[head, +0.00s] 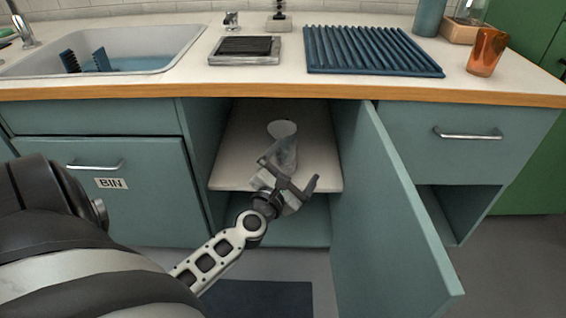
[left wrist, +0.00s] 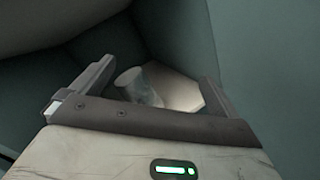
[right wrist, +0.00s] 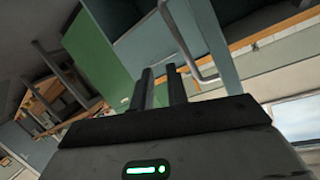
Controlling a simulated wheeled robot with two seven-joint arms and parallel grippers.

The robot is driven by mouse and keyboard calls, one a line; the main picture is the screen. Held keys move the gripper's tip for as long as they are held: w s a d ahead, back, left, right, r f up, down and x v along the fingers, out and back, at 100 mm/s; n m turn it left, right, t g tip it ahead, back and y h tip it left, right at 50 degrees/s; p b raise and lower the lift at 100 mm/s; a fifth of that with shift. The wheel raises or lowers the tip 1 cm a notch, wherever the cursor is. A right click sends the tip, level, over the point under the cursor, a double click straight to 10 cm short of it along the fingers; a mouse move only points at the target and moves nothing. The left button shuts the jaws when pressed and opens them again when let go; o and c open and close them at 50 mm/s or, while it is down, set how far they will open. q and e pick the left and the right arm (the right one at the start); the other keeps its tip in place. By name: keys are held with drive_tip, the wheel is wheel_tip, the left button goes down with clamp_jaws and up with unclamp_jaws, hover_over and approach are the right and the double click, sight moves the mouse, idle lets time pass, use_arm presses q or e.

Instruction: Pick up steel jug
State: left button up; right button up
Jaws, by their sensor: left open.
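The steel jug (head: 283,148) is a pale grey, wide-mouthed vessel standing on the shelf inside the open cabinet under the counter. Its lower part is partly hidden by my left gripper (head: 289,180), which is at the cabinet opening in front of it. In the left wrist view the jug (left wrist: 138,84) shows beyond and between the spread fingers, nearer the left one. My left gripper is open and empty. My right gripper (right wrist: 160,88) shows only in its own wrist view, away from the jug; its fingers stand close together with nothing visible between them.
The cabinet door (head: 390,205) stands open on the right of the opening. The white shelf (head: 228,150) holds only the jug in view. The counter edge (head: 270,95) runs above. A sink, a blue ribbed mat (head: 370,50) and an amber cup (head: 486,52) are on top.

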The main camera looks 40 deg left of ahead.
use_arm(q)
drive_tip(key=w+a+f+n+g+y+b, duration=0.25)
drive_tip(key=a+f+n+y, duration=0.25)
drive_tip(key=a+n, duration=0.5)
drive_tip(key=b, duration=0.4)
approach(285, 122)
drive_tip(key=shift+w+a+r+n, duration=0.1)
drive_tip(key=shift+w+a+n, duration=0.2)
drive_tip(key=shift+w, duration=0.15)
drive_tip(key=b+x, duration=0.3)
drive_tip(key=x, duration=0.1)
drive_tip(key=shift+s, duration=0.1)
drive_tip(key=shift+a, duration=0.15)
drive_tip(key=c, duration=1.6)
use_arm(e)
drive_tip(key=r+t+y, duration=0.1)
drive_tip(key=w+r+n+t+y, duration=0.1)
drive_tip(key=t, duration=0.1)
drive_tip(key=w+a+r+n+t+y, duration=0.1)
drive_tip(key=r, duration=0.1)
drive_tip(key=shift+w+y, duration=0.1)
drive_tip(key=shift+y, duration=0.3)
use_arm(q)
drive_tip(key=shift+r, duration=0.1)
